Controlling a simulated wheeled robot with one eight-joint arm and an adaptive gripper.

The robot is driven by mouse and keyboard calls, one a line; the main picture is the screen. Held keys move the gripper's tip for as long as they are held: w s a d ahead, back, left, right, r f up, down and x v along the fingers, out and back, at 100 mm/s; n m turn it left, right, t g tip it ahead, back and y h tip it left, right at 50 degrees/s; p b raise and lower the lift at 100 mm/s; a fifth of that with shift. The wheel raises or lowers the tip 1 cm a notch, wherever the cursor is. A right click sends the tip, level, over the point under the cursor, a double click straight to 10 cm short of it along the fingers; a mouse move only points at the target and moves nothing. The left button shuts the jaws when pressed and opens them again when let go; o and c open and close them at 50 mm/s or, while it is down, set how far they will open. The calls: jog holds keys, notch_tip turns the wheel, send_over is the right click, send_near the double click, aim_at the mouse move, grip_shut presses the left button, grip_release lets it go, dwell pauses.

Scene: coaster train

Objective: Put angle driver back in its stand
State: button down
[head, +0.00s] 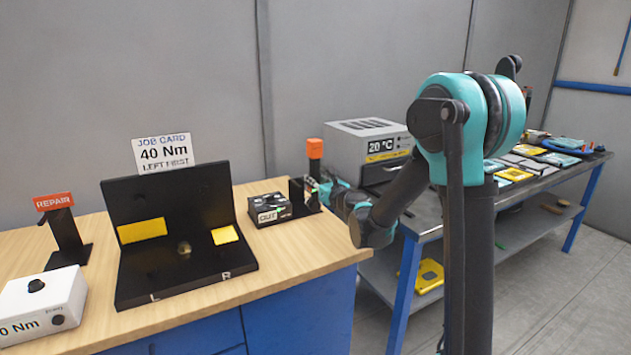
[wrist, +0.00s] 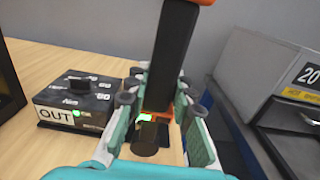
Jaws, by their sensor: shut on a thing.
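The angle driver (head: 315,149) is upright at the right end of the wooden bench, with an orange top and a dark body. In the wrist view, its black body (wrist: 175,50) rises between the fingers of my gripper (wrist: 160,95), with a green light low down. My gripper is shut on it, and also shows in the head view (head: 325,187). A black stand (head: 297,193) is beside the gripper on the bench. The gripper partly hides the driver's lower end, so I cannot tell whether it is seated in the stand.
A black OUT box (head: 268,209) sits just left of the gripper. A black L/R fixture (head: 185,275), a REPAIR post (head: 65,235) and a white 40 Nm box (head: 40,303) stand farther left. A grey 20 °C unit (head: 370,143) stands on the side table to the right.

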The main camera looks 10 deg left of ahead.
jog(key=x, duration=0.9)
jog(key=shift+w, duration=0.15)
dwell(3.7)
jog(key=shift+a+f, duration=0.1)
jog(key=shift+f, duration=0.6)
dwell(1.1)
jog(key=c, duration=1.2)
grip_release()
